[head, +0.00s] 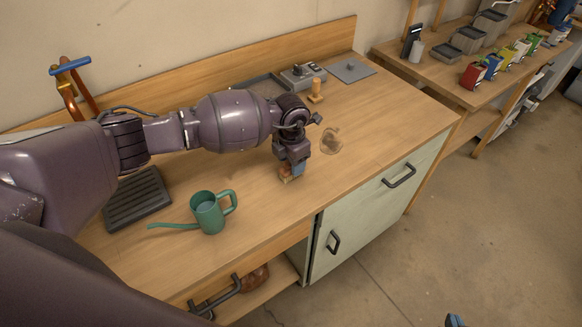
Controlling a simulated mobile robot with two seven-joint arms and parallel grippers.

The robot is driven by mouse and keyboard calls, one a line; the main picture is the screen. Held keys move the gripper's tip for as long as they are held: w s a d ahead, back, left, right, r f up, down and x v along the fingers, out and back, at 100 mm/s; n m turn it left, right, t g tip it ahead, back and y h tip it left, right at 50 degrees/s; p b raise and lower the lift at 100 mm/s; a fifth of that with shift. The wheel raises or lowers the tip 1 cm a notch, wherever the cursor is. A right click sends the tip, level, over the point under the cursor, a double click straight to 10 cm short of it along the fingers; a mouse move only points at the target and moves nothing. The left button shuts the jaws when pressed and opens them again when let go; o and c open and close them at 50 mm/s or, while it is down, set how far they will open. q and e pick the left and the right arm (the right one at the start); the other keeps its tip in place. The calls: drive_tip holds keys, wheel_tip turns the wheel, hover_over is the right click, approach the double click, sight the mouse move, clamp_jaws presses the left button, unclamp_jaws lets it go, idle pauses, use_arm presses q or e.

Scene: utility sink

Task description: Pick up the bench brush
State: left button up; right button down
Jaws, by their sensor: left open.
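My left gripper (291,171) points down low over the middle of the workbench and is open. A small brownish piece (284,174) shows at its fingertips; it may be part of the bench brush, but the gripper hides most of it and I cannot tell its shape. I cannot make out the bench brush clearly anywhere else. Only a small dark and blue tip of my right gripper (455,321) shows at the bottom edge, and its jaws cannot be read.
A green watering can (208,213) stands near the front edge, beside a dark ribbed tray (137,198). A round brownish object (331,141) lies just right of my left gripper. An upright wooden-coloured item (316,91) stands behind. The bench's right end (400,120) is clear.

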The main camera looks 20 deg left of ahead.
use_arm(q)
drive_tip(key=c, duration=0.8)
drive_tip(key=shift+r, duration=0.1)
wheel_tip(320, 180, up, 20)
drive_tip(key=b, duration=0.1)
drive_tip(key=shift+b, duration=0.3)
